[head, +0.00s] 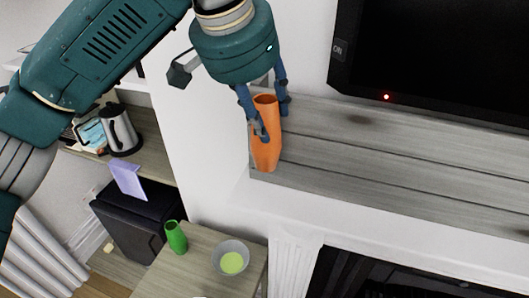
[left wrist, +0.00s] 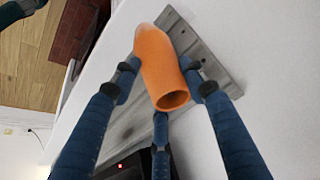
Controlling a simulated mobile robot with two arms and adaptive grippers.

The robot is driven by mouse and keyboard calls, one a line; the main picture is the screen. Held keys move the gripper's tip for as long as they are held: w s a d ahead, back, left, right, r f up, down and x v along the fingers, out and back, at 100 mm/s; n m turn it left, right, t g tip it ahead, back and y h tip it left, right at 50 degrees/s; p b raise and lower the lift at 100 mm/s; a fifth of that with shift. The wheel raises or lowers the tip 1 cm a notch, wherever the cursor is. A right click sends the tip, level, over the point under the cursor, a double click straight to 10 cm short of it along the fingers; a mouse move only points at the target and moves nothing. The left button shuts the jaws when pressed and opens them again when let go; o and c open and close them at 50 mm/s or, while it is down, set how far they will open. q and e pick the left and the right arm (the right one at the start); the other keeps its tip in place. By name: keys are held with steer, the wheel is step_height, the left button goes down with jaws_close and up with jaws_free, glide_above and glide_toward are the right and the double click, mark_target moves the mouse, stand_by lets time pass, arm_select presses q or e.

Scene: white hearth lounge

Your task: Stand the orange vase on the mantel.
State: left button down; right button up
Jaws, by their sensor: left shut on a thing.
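The orange vase (head: 267,150) is upright at the left end of the grey wooden mantel (head: 400,165). My left gripper (head: 265,112) comes down from above, its blue fingers closed around the upper part of the vase. In the left wrist view the vase (left wrist: 160,65) sits between the three fingers of the left gripper (left wrist: 160,90), its open mouth facing the camera. The vase's base is at or just above the mantel near its front left corner; I cannot tell whether it touches. My right gripper is not in view.
A black television (head: 440,60) stands behind the mantel at the right. The mantel to the right of the vase is clear. A kettle (head: 119,130) stands on a shelf farther left.

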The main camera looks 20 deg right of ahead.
mark_target(264, 157)
arm_select(q)
step_height(264, 157, down, 5)
steer(key=shift+w+f+p, duration=0.1)
steer(key=shift+f+p, duration=0.1)
steer(key=shift+p, duration=0.15)
step_height(264, 157, down, 4)
steer(key=shift+r+p, duration=0.1)
steer(key=shift+p, duration=0.35)
steer(key=shift+f, duration=0.3)
steer(key=c, duration=1)
jaws_free()
steer(key=shift+f, duration=0.1)
steer(key=b+v, duration=0.2)
steer(key=v, duration=1)
